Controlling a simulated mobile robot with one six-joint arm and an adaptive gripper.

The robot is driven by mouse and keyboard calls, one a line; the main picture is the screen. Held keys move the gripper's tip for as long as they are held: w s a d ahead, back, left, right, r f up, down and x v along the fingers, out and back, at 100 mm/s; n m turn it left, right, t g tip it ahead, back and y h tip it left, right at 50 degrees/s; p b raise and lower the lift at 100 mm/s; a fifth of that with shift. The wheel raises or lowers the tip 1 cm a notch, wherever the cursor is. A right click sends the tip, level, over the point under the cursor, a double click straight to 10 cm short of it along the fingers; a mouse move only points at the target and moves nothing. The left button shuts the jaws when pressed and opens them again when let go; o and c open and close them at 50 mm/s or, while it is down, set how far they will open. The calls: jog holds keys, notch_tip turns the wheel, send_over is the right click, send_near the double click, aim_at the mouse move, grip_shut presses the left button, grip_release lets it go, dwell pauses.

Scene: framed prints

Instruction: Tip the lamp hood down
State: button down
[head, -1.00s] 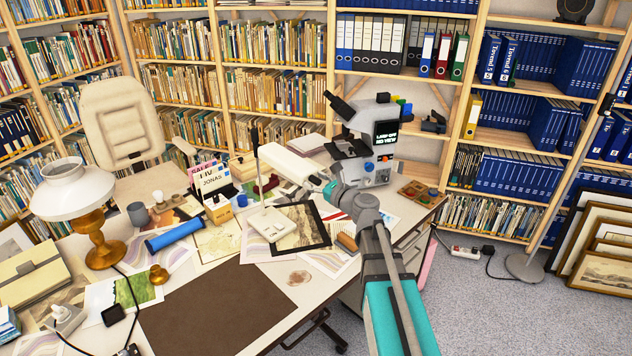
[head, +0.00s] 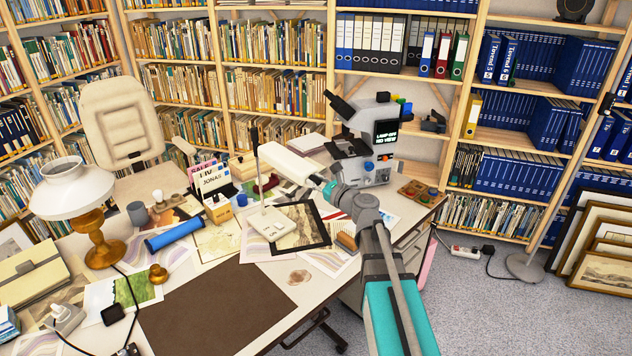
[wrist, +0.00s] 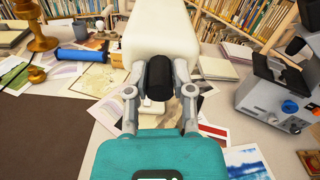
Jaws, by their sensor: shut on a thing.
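The white lamp hood (head: 286,163) is a long, pale head on a slim stand over a white base (head: 269,224). In the wrist view the hood (wrist: 158,35) stretches away from me, with a black cylindrical grip (wrist: 159,86) at its near end. My gripper (wrist: 159,92) has its two fingers closed on either side of this grip. In the head view my gripper (head: 328,186) is at the hood's right end, above the desk. The hood appears to slope down toward my gripper. Its underside is hidden.
A microscope (head: 362,140) with a small screen reading "LAMP OFF NO VIEW" stands close behind and right of my gripper. A framed print (head: 300,226) lies below the hood. The dark desk mat (head: 215,308) is clear.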

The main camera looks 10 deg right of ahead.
jog(key=f+b, duration=0.1)
jog(key=f, duration=0.1)
jog(key=f+b, duration=0.1)
jog(key=b, duration=0.1)
jog(key=f+b, duration=0.2)
jog(key=shift+w+a+f, duration=0.2)
jog(key=shift+w+f, duration=0.15)
jog(key=shift+c, duration=2.4)
grip_release()
jog(key=v, duration=1.2)
